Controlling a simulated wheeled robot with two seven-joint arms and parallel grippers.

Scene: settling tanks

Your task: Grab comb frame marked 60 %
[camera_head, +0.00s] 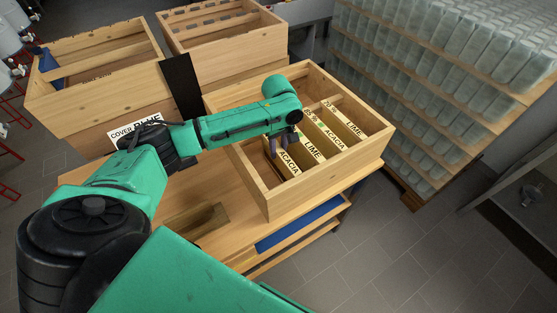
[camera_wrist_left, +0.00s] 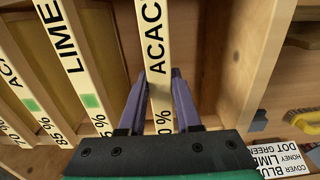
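The wooden box (camera_head: 325,188) in the middle of the head view holds several upright comb frames with cream top bars, lettered ACACIA or LIME. My left gripper (camera_head: 282,148) is at the nearest ACACIA frame (camera_head: 290,163). In the left wrist view the purple fingers of my left gripper (camera_wrist_left: 158,88) stand on either side of that ACACIA bar (camera_wrist_left: 155,45), with a narrow gap at the left finger. Its number is partly hidden by the gripper; only "0 %" shows. Beside it are a LIME frame (camera_wrist_left: 68,50) and further frames reading 85 % and 70 %. My right gripper is out of view.
A card reading COVER BLUE, HONEY LIME, DOT GREEN (camera_wrist_left: 280,160) shows beside the box. Two more wooden boxes (camera_head: 95,85) (camera_head: 225,45) stand behind. Stacked jars (camera_head: 440,60) fill the back right. The grey floor (camera_head: 400,260) at front right is clear.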

